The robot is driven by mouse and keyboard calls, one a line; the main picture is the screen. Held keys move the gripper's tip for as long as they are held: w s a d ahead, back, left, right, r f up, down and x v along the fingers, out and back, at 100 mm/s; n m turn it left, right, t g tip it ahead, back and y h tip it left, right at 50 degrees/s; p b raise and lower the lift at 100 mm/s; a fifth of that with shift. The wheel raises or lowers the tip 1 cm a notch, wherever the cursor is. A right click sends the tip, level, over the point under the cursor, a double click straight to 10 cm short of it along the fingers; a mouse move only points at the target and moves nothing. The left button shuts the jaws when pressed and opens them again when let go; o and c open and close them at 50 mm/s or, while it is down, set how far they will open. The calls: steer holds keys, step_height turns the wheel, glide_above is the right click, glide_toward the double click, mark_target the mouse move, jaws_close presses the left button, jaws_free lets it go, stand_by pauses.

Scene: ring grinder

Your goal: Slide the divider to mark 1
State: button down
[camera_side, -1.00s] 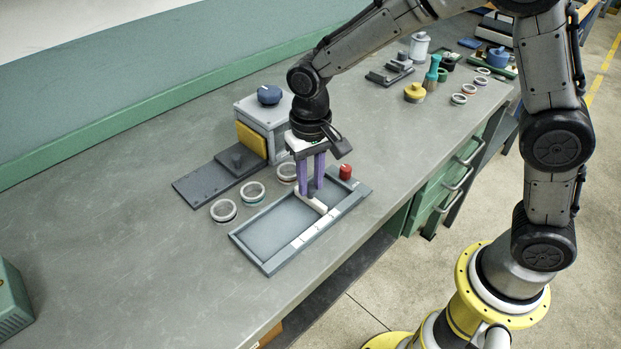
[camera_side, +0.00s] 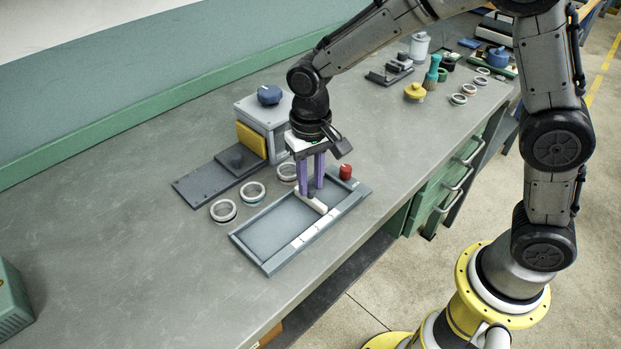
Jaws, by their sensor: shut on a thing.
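The divider (camera_side: 316,205) is a pale bar lying across the grey tray (camera_side: 252,250), right of the tray's middle. My gripper (camera_side: 311,192) points down over the tray, its purple fingers shut on the divider's upper part. The marks show as thin lines on the pale strip (camera_side: 308,238) along the tray's front edge; their numbers are too small to read. The part of the divider between the fingers is hidden.
A red knob (camera_side: 345,172) stands at the tray's right end. Several rings (camera_side: 223,211) lie behind the tray. A grey box with a yellow face (camera_side: 251,140) and a dark plate (camera_side: 205,187) stand further back. The bench left of the tray is clear.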

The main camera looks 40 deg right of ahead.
steer(key=a, duration=0.8)
steer(key=shift+w+a+r, duration=0.1)
steer(key=shift+a, duration=0.2)
steer(key=c, duration=0.7)
jaws_free()
steer(key=shift+o, duration=0.2)
step_height(320, 180, up, 14)
